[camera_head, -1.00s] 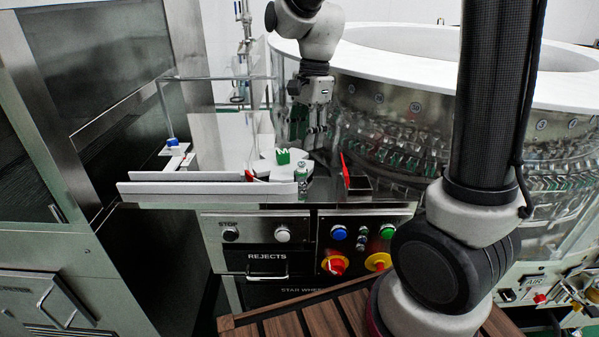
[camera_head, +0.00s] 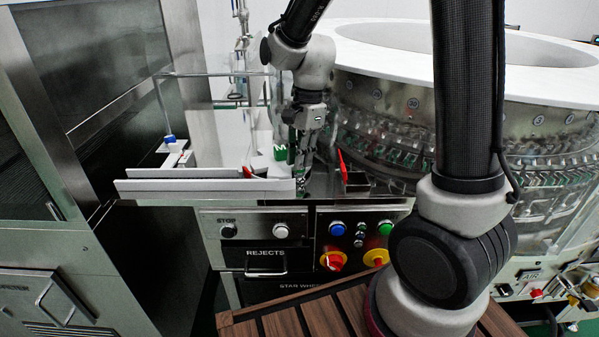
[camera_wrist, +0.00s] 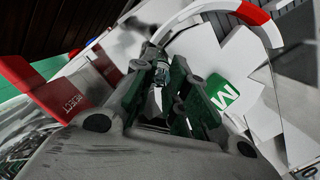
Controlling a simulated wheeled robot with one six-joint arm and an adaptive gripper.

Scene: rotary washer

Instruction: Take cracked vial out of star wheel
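The white star wheel (camera_head: 258,164) with a green M block (camera_head: 280,152) sits on the machine's ledge in the head view. In the wrist view the white wheel (camera_wrist: 243,58) and green M (camera_wrist: 222,92) lie right of my fingers. My gripper (camera_head: 303,182) points down at the wheel's front right side, at the vial's place. In the wrist view a clear glass vial (camera_wrist: 154,98) shows between the dark fingers of my gripper (camera_wrist: 160,108). Whether the fingers press on it cannot be told. The vial is mostly hidden by the fingers in the head view, and any crack is too small to see.
A white guide rail (camera_head: 205,186) runs left of the wheel. A red flag-like plate (camera_head: 342,165) stands close right of my gripper, by an open dark bin (camera_head: 357,182). The round glass-walled washer (camera_head: 400,130) is behind. The REJECTS drawer (camera_head: 265,260) is below.

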